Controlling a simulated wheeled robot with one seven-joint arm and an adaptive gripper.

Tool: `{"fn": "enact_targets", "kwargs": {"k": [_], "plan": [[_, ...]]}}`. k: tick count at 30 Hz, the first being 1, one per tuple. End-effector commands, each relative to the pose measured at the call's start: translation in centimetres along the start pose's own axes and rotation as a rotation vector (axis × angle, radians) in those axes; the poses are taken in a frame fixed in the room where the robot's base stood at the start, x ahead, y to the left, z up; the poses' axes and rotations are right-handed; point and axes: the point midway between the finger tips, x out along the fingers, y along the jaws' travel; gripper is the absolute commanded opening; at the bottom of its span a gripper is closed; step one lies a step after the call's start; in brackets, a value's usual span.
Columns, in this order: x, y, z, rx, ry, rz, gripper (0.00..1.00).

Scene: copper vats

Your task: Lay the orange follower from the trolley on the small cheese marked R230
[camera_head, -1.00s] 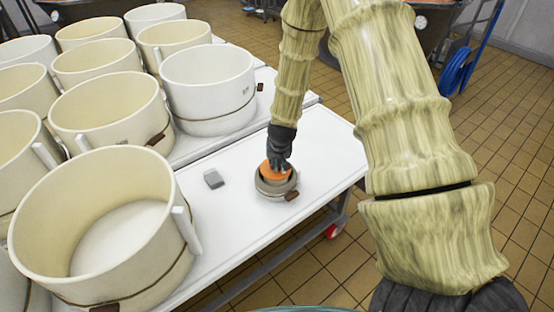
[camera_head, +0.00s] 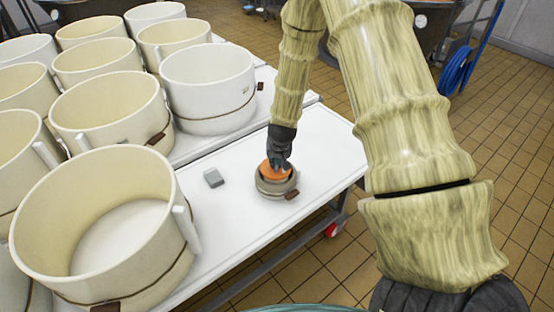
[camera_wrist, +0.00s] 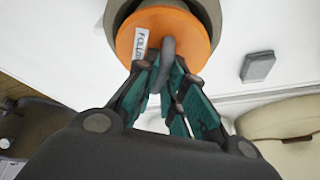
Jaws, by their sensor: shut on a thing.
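The orange follower (camera_head: 270,172) is a round disc with a grey handle. In the wrist view the follower (camera_wrist: 195,42) shows a white label, partly readable. My gripper (camera_head: 278,162) is shut on the handle; its teal fingers (camera_wrist: 168,78) close around it in the wrist view. The disc is at the mouth of a small round grey-brown mould (camera_head: 276,190) on the white table, tilted a little in the head view. I cannot tell whether it rests on the cheese inside, which is hidden. A brown tag (camera_head: 292,195) hangs on the mould; its writing is too small to read.
Several large cream moulds (camera_head: 105,215) stand to the left and behind. A small grey block (camera_head: 213,178) lies left of the small mould. The white table (camera_head: 325,150) is clear around it, with its edge close on the right.

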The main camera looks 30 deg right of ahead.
Motion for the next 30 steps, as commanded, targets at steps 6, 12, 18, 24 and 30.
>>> {"fn": "enact_targets", "kwargs": {"k": [6, 12, 18, 24, 30], "plan": [[0.24, 0.01, 0.09, 0.0, 0.0, 0.0, 0.0], [0.44, 0.02, 0.17, 0.0, 0.0, 0.0, 0.0], [0.63, 0.04, 0.25, 0.0, 0.0, 0.0, 0.0], [0.83, 0.05, 0.34, 0.0, 0.0, 0.0, 0.0], [1.02, 0.07, 0.43, 0.0, 0.0, 0.0, 0.0]]}}
